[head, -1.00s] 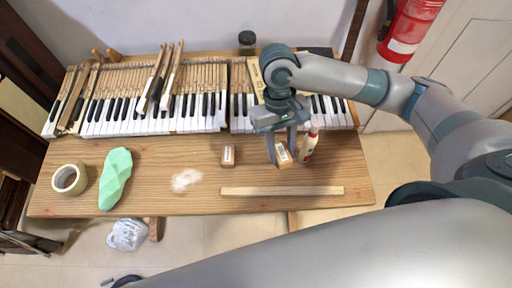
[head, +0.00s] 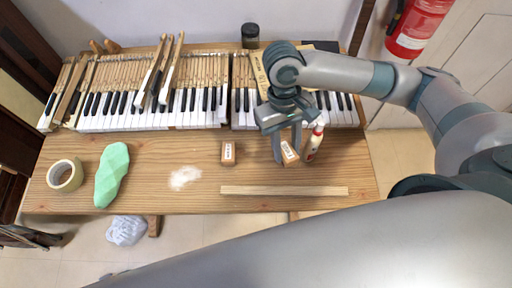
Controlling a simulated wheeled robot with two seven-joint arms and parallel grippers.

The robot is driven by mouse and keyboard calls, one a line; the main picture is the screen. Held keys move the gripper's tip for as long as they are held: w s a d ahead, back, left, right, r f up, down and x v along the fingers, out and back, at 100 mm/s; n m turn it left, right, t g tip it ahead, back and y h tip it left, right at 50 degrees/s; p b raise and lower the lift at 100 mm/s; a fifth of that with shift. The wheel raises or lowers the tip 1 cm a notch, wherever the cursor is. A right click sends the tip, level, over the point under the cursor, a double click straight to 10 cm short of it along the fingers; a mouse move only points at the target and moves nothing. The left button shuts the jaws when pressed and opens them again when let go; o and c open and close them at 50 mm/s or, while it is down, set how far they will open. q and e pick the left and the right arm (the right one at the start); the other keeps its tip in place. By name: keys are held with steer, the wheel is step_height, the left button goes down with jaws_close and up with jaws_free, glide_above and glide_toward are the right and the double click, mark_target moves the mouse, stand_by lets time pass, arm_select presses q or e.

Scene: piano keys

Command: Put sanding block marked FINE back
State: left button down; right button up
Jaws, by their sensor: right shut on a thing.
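My right gripper (head: 286,142) points down over the wooden workbench (head: 150,205) and is shut on a small brown sanding block (head: 290,153). The block has a white label on its face and is slightly tilted; I cannot read the label. I cannot tell whether the block touches the bench. A second brown block (head: 228,153), also with a white label too small to read, stands on the bench to the left of the gripper. My left gripper is not in view.
A glue bottle (head: 313,143) stands just right of the gripper. A wooden strip (head: 285,191) lies in front. Piano keys (head: 150,110) fill the back. A dark jar (head: 250,36) stands behind.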

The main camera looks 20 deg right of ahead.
steer(key=p, duration=0.1)
glide_above(257, 158)
steer(key=w, duration=0.1)
step_height(257, 158, down, 5)
steer(key=shift+w+f, duration=0.1)
steer(key=shift+f, duration=0.1)
steer(key=shift+f+p, duration=0.65)
steer(key=shift+f, duration=1.35)
steer(key=shift+f, duration=0.1)
steer(key=o, duration=1)
steer(key=shift+c, duration=0.2)
steer(key=b+v, duration=0.2)
steer(key=v, duration=1)
